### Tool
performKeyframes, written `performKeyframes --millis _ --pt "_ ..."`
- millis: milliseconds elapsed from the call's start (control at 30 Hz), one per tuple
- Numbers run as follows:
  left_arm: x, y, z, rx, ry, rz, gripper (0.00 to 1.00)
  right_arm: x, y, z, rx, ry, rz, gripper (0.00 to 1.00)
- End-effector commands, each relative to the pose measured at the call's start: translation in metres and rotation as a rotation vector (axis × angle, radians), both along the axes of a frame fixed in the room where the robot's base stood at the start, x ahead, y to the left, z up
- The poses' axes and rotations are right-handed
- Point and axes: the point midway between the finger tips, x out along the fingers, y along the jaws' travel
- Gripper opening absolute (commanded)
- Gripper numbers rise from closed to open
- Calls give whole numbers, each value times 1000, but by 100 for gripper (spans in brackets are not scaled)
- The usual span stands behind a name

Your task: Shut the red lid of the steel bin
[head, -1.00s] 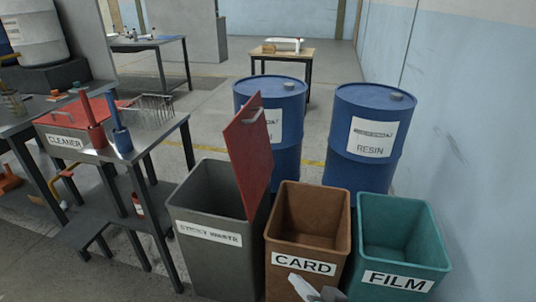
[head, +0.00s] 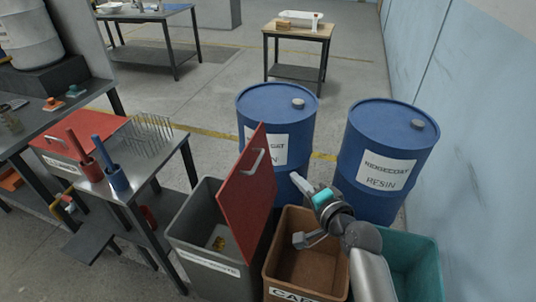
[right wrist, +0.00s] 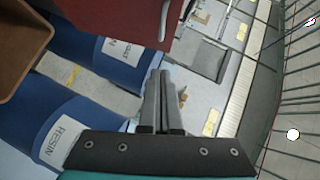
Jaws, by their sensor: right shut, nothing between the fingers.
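The steel bin (head: 205,262) is a grey, open-topped box in the head view, with some waste inside. Its red lid (head: 245,190) stands steeply up along the bin's right side, open. A metal handle (head: 255,162) is on the lid's face. My right gripper (head: 298,181) is to the right of the lid, apart from it, above the brown bin and before the blue drums. In the right wrist view its fingers (right wrist: 157,75) are together and empty, with the red lid (right wrist: 115,14) and its handle beyond them. My left gripper is not in view.
The brown card bin (head: 295,268) and the teal bin (head: 425,262) stand right of the steel bin. Two blue drums (head: 275,150) (head: 385,160) stand behind. A steel table (head: 150,165) with a wire rack is at the left. Open floor lies beyond.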

Motion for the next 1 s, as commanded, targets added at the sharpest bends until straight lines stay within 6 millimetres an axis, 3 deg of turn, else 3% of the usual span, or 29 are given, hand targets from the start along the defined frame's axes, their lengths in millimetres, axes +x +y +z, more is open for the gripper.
performKeyframes --millis 700,1000 --pt "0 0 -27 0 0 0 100 85 39 -27 -2 -2 1 0" --pt "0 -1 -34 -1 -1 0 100 97 69 -39 -2 -1 1 0"
